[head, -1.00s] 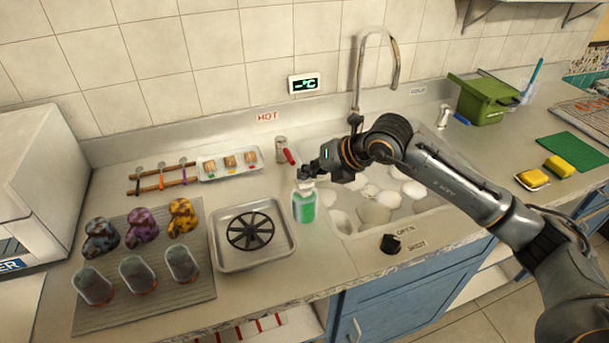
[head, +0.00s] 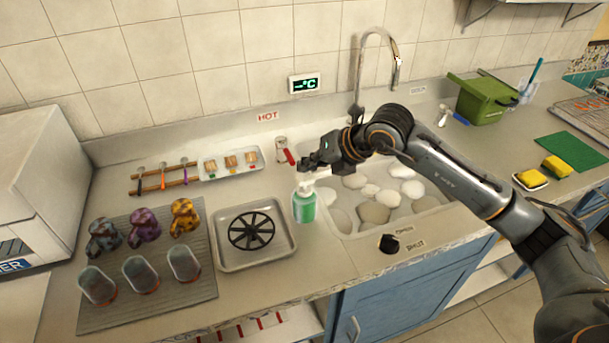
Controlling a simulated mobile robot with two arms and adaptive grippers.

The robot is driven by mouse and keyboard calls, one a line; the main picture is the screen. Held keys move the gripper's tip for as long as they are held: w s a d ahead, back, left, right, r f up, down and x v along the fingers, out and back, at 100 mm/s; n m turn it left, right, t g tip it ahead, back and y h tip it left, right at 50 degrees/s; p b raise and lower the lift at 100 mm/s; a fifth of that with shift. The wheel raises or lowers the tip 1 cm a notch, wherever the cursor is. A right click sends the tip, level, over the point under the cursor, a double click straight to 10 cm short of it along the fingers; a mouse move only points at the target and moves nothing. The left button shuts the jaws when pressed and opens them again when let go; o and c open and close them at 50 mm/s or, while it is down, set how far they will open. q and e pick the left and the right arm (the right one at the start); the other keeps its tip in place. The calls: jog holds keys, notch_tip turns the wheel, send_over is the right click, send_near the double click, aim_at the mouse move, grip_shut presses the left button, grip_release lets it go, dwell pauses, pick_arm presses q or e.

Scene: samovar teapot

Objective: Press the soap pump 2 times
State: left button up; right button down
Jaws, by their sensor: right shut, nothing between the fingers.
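The soap pump (head: 304,207) is a bottle of green liquid with a pale pump top. It stands upright on the counter at the left front corner of the sink. My right gripper (head: 308,167) is shut and empty. It is above the pump top, with a small gap showing between them in the head view. My left gripper is not in view.
A metal tray with a black round grate (head: 250,231) is close on the left.

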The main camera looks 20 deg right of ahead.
aim_at(308, 178)
jog(key=shift+r+p, duration=1.3)
jog(key=shift+r, duration=1.25)
